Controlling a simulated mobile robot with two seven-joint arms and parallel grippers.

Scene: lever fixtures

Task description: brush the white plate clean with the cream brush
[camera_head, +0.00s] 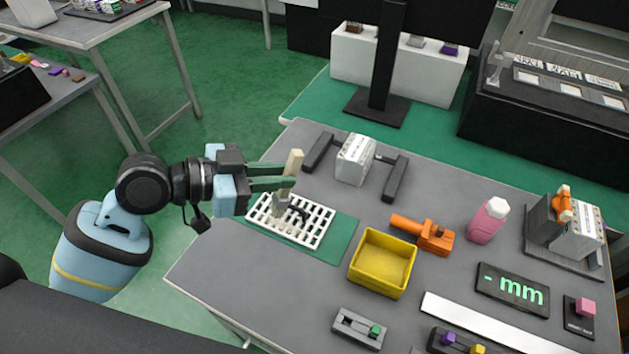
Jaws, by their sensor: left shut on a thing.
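The white plate (316,227) is a slotted grid lying on a green mat (340,244) at the table's left side. Dark marks (300,213) show on its middle. My left gripper (290,182) reaches in from the left and is shut on the cream brush (293,163). The brush stands nearly upright, tilted slightly, with its grey head (281,204) down over the left part of the plate. I cannot tell whether the bristles touch the plate. My right gripper is not in view.
A yellow bin (383,263) and an orange clamp-like tool (423,233) stand right of the mat. A dark frame holding a white block (355,160) is behind. A pink bottle (488,220) stands further right. The grey table's front left is clear.

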